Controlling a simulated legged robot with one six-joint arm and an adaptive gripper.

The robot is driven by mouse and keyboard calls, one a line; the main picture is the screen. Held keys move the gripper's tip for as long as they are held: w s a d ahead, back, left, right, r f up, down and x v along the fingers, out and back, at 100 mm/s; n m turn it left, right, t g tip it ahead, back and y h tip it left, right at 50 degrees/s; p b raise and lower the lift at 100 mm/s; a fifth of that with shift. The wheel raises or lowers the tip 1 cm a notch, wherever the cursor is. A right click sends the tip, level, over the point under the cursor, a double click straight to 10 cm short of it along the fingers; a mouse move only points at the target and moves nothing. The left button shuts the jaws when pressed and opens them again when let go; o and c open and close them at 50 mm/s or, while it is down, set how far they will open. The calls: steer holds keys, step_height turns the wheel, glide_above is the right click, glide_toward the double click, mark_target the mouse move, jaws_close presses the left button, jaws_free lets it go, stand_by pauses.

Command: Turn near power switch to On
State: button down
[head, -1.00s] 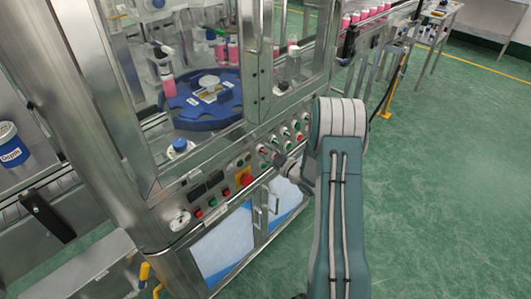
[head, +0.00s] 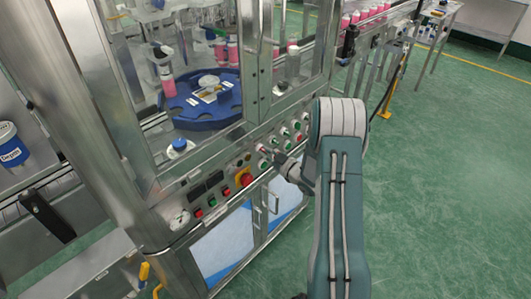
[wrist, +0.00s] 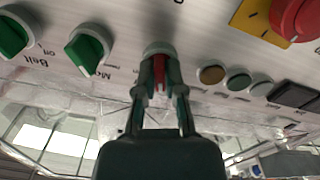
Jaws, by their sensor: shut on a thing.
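In the wrist view, a red selector knob on a pale round base (wrist: 159,48) sits on the control panel. My gripper (wrist: 160,88) is shut on it, with the two fingers on either side of the red handle. The fingers hide much of the knob, and its label and exact setting cannot be read. In the head view, my gripper (head: 281,161) reaches the front panel (head: 222,182) of the machine from the right, and the held knob is hard to make out there.
Green knobs (wrist: 88,50) stand left of my gripper in the wrist view. Small round buttons (wrist: 211,74) and a red emergency stop (wrist: 297,18) on a yellow plate lie right. In the head view, glass doors rise above the panel. Green floor (head: 440,190) is open at right.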

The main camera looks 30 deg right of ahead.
steer(key=m, duration=0.5)
steer(key=shift+w+d+m, duration=0.1)
steer(key=shift+m, duration=2.3)
steer(key=c, duration=0.7)
jaws_free()
steer(key=shift+c, duration=0.2)
steer(key=v, duration=1.2)
